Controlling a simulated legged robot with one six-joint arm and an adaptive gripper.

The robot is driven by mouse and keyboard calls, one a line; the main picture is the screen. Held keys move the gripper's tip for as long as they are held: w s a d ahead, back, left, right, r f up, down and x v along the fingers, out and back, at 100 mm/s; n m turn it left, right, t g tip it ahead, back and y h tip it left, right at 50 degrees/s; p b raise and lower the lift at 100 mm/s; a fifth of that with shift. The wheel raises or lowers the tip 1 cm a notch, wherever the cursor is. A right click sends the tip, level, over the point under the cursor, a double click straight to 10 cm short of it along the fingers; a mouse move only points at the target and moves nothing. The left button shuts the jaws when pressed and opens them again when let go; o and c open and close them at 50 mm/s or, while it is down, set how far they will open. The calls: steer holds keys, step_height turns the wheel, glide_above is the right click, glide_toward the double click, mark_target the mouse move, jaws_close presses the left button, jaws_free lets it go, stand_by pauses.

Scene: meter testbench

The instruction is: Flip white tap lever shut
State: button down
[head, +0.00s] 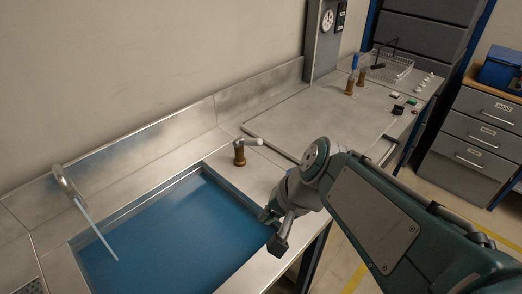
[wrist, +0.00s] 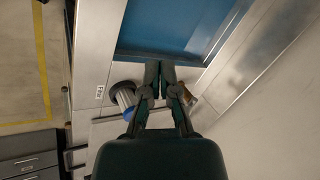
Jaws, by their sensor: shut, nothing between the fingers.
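The white tap lever (head: 250,141) sits on a brass valve body (head: 239,155) on the bench, at the back right corner of the sink. It lies roughly level and points right. A thin stream of water (head: 96,232) runs from the curved spout (head: 65,181) into the sink. My gripper (head: 274,229) is over the sink's right rim, in front of and to the right of the valve, apart from it. In the wrist view my gripper (wrist: 160,65) is shut and empty. A brass piece (wrist: 188,94) shows beside its right finger, partly hidden; the lever is not clear there.
The sink (head: 170,240) has a blue basin. Further right stand brass valves (head: 349,86), one with a blue lever, and a wire basket (head: 391,68). A grey and blue round part (wrist: 124,97) shows left of my fingers. The bench panel (head: 320,120) is mostly clear.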

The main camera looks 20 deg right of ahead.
steer(key=w+f+m+y, duration=0.1)
steer(key=w+m+y, duration=0.2)
steer(key=w+m, duration=0.2)
steer(key=m+t, duration=0.8)
steer(key=m, duration=0.8)
glide_toward(248, 142)
steer(key=s+d+f, duration=0.2)
steer(key=s+d, duration=0.1)
steer(key=shift+d+f+m+t, duration=0.25)
steer(key=shift+d+m+t, duration=0.15)
steer(key=shift+d, duration=0.05)
steer(key=shift+a, duration=0.1)
steer(key=x, duration=1)
steer(key=shift+a+r, duration=0.1)
steer(key=shift+r, duration=0.05)
